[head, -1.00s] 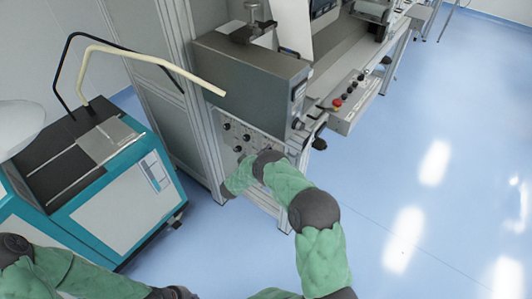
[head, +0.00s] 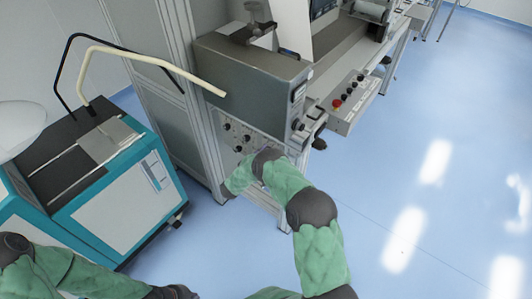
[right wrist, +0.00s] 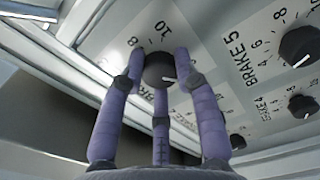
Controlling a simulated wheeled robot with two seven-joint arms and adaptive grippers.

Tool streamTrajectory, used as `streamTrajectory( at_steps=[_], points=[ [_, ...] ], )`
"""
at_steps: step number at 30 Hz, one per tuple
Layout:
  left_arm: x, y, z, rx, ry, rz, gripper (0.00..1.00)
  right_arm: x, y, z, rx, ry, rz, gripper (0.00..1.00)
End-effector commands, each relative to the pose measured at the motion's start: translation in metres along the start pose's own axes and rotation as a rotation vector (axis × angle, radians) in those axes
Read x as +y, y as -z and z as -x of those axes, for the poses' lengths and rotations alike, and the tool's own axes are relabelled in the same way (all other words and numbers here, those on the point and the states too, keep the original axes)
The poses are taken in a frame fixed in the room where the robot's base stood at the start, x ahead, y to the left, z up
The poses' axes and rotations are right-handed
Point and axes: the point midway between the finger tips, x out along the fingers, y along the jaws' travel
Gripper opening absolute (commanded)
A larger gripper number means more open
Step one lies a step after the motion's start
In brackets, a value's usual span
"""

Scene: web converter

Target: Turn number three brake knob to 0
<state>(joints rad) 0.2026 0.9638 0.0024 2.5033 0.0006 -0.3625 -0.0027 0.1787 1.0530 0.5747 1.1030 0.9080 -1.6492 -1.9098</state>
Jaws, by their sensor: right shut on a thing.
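In the right wrist view my right gripper (right wrist: 160,68) has its purple fingers closed around a black round knob (right wrist: 157,66) on a pale panel (right wrist: 225,85). The knob's white pointer mark shows at its lower right, away from the printed 10 and 8 above and to the left. The label by this knob is partly hidden by the fingers, so I cannot read its number.
A knob labelled BRAKE 5 (right wrist: 300,46) and a smaller knob (right wrist: 303,106) sit to the right in the wrist view. In the head view a teal-and-grey cart (head: 110,205) stands left of the machine (head: 255,85). The blue floor (head: 450,200) at right is clear.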

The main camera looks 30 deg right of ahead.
Motion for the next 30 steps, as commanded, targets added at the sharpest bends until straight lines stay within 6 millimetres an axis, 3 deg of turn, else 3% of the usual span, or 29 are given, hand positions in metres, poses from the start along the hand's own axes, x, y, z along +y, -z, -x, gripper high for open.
streamTrajectory(
  at_steps=[9,26,27,29,30],
  points=[
    [0.0004,0.0,0.0013,0.0,0.0,0.0,0.0,-0.0025,-0.0017,0.0011,-0.001,0.004,0.13,0.0],
    [0.0005,0.0,0.0014,0.0,0.0,0.0,0.0,-0.0027,-0.0021,0.0011,-0.001,0.004,0.159,0.0],
    [0.0005,0.0,0.0014,0.0,0.0,0.0,0.0,-0.0027,-0.0021,0.0011,-0.001,0.004,0.159,0.4],
    [0.0005,0.0,0.0014,0.0,0.0,0.0,0.0,-0.0026,-0.002,0.001,-0.001,0.004,0.158,0.56],
    [0.0005,0.0,0.0014,0.0,0.0,0.0,0.0,-0.0023,-0.0018,0.0009,-0.001,0.004,0.158,0.56]
  ],
)
